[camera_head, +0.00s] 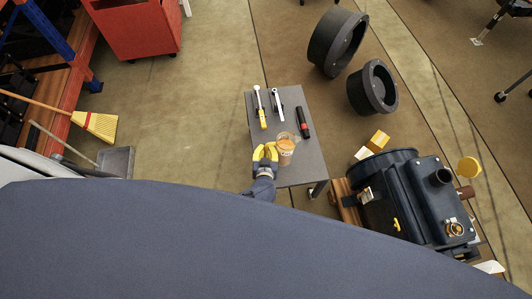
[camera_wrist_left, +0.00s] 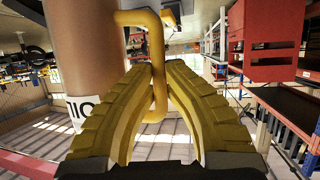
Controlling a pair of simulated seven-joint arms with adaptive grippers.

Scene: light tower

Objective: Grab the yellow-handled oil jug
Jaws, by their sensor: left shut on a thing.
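The oil jug (camera_head: 286,149) stands on the small grey table (camera_head: 300,175). It is a clear container with orange-brown contents. My left gripper (camera_head: 265,153) has yellow fingers and is at the jug's left side. In the left wrist view the left gripper (camera_wrist_left: 159,75) is shut on the handle, with the fingertips meeting around it. My right gripper is not in view.
A yellow-handled tool (camera_head: 261,108), a silver wrench-like tool (camera_head: 278,104) and a black-and-red tool (camera_head: 303,122) lie farther back on the table. A dark machine (camera_head: 410,200) stands to the right. Two black flanged rings (camera_head: 338,42) lie on the floor behind.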

